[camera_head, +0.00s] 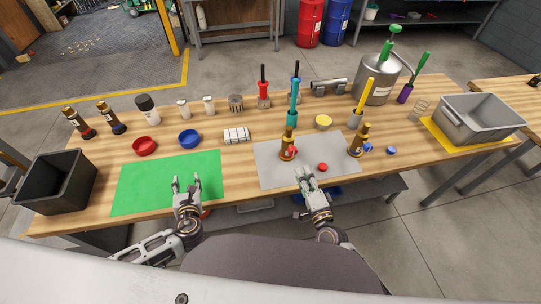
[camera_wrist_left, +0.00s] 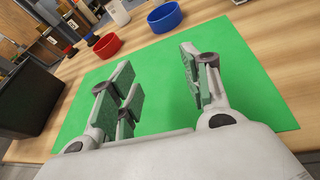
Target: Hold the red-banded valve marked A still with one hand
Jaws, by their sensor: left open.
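A brass valve with a red part (camera_head: 287,148) stands upright on the grey mat (camera_head: 268,178). A second brass valve with a blue part (camera_head: 359,141) stands at the mat's right edge. The letters on them are too small to read. My left gripper (camera_head: 186,180) is open and empty over the front of the green mat (camera_head: 135,190); its spread fingers show in the left wrist view (camera_wrist_left: 155,95). My right gripper (camera_head: 306,174) is at the grey mat's front edge, in front of the red-marked valve and apart from it. Its fingers look apart and empty.
A small red cap (camera_head: 322,167) lies just beyond my right gripper. A blue cap (camera_head: 391,150) lies to the right. Red (camera_head: 144,146) and blue (camera_head: 189,138) bowls stand behind the green mat. A black bin (camera_head: 55,182) and a grey tub (camera_head: 482,118) stand at the ends.

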